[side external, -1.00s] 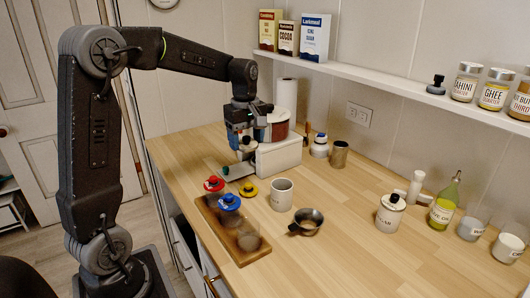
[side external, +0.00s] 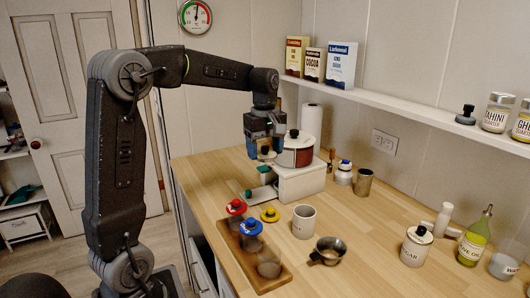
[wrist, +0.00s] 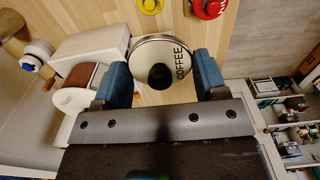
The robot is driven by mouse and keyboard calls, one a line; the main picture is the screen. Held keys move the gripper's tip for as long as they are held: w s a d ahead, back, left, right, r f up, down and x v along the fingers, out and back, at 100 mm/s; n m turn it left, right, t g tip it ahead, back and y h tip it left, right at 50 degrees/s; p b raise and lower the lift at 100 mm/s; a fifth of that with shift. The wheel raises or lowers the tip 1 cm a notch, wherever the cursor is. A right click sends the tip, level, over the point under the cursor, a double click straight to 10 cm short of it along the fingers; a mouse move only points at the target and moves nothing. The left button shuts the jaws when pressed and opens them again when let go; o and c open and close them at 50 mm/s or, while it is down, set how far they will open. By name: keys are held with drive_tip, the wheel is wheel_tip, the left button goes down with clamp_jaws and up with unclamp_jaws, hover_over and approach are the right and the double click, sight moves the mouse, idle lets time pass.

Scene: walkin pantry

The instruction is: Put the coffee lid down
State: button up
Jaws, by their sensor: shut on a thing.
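The coffee lid (wrist: 151,52) is a pale disc with a dark rim, a black knob and the word COFFEE. My gripper (wrist: 163,76) has its two blue fingers on either side of the lid and is shut on it. In the side view my gripper (side external: 266,153) points down and holds the lid above the worktop, left of a white box (side external: 302,184). The lid is partly hidden by the fingers there.
A wooden board (side external: 222,238) lies front left. A red lid (side external: 236,207), blue lid (side external: 250,228) and yellow lid (side external: 270,214) are on or near it. A mug (side external: 304,222) and metal cup (side external: 327,250) stand to the right. Worktop (side external: 365,225) between items is bare.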

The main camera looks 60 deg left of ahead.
drive_tip(key=w+f, duration=0.4)
drive_tip(key=f, duration=0.1)
drive_tip(key=w+d+f, duration=0.1)
drive_tip(key=w+f, duration=0.4)
drive_tip(key=w+d+f, duration=0.1)
drive_tip(key=w+f, duration=0.4)
drive_tip(key=shift+f, duration=2.7)
drive_tip(key=shift+f, duration=0.15)
drive_tip(key=o, duration=0.9)
